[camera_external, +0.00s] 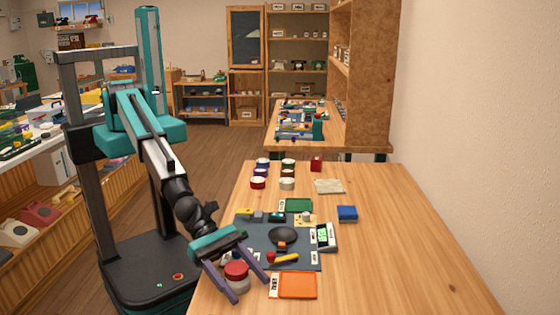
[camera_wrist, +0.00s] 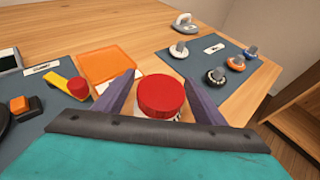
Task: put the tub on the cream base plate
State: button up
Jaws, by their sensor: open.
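A round tub with a red top (camera_external: 236,269) and a pale lower part stands at the near left edge of the table. In the wrist view its red top (camera_wrist: 161,94) sits between my fingers. My gripper (camera_external: 250,289) is open, with one finger on each side of the tub; I cannot tell whether either touches it. A flat cream plate (camera_external: 329,186) lies farther back on the table, and looks empty. The underside of the tub is mostly hidden in the wrist view.
A dark mat (camera_external: 255,228) with a black round dish (camera_external: 283,236) and small parts lies beyond my gripper. An orange tray (camera_external: 297,285) is right of the tub. Several round tubs (camera_external: 258,183) and a blue box (camera_external: 347,213) stand farther back. The table's right side is clear.

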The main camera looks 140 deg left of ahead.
jog(key=shift+w+f, duration=0.2)
jog(key=shift+w, duration=0.25)
dwell(0.3)
jog(key=c, duration=1.2)
jog(key=shift+s, duration=0.1)
jog(key=shift+c, duration=0.4)
jog(key=shift+r, duration=0.45)
notch_tip(320, 180, up, 3)
jog(key=shift+r+p, duration=0.1)
jog(key=shift+p, duration=0.6)
jog(key=s+b, duration=0.1)
jog(key=s, duration=0.4)
jog(key=s+b, duration=0.1)
jog(key=s, duration=0.4)
jog(key=s+a+r+b, duration=0.1)
jog(key=s, duration=0.4)
jog(key=shift+s, duration=0.4)
jog(key=shift+a, duration=0.1)
